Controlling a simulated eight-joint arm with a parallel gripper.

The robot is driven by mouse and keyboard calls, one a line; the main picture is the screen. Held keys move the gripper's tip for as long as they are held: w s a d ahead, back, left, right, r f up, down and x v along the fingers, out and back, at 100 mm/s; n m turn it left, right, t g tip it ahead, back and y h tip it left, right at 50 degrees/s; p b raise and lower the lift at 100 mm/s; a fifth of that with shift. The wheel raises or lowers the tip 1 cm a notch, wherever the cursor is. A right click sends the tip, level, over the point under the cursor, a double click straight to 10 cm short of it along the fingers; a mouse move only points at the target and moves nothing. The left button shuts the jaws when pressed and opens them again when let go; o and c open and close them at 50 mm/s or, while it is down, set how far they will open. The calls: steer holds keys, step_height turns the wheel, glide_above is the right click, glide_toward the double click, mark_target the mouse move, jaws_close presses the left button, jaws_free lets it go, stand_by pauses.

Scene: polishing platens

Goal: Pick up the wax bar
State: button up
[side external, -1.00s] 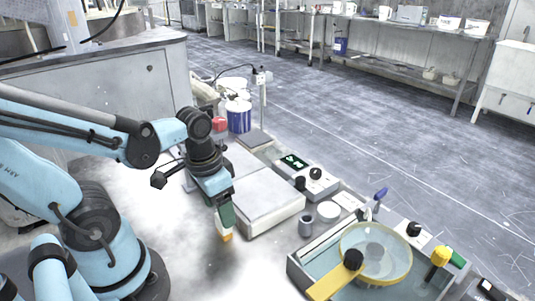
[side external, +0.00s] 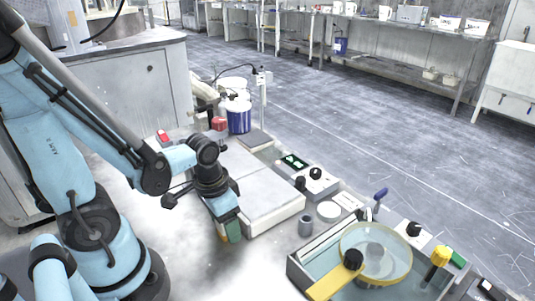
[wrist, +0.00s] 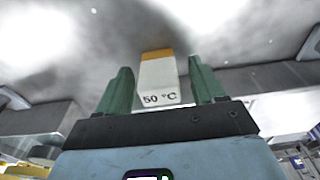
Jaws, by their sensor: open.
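The wax bar (wrist: 159,82) is a white block with an orange end and "50 °C" printed on its near face. In the wrist view it lies between the two green fingers of my gripper (wrist: 160,78), with a small gap showing on either side. My gripper is open, and neither finger visibly touches the bar. In the side view my gripper (side external: 231,234) points down at the pale work surface beside the light grey platen block. There the fingers hide most or all of the bar.
The platen block (side external: 268,212) stands close to the right of my gripper. A blue-and-white bucket (side external: 239,120) stands behind. The surface in front of my gripper is clear.

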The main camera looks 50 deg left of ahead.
steer(key=c, duration=1.1)
steer(key=shift+o, duration=0.2)
steer(key=shift+r, duration=0.1)
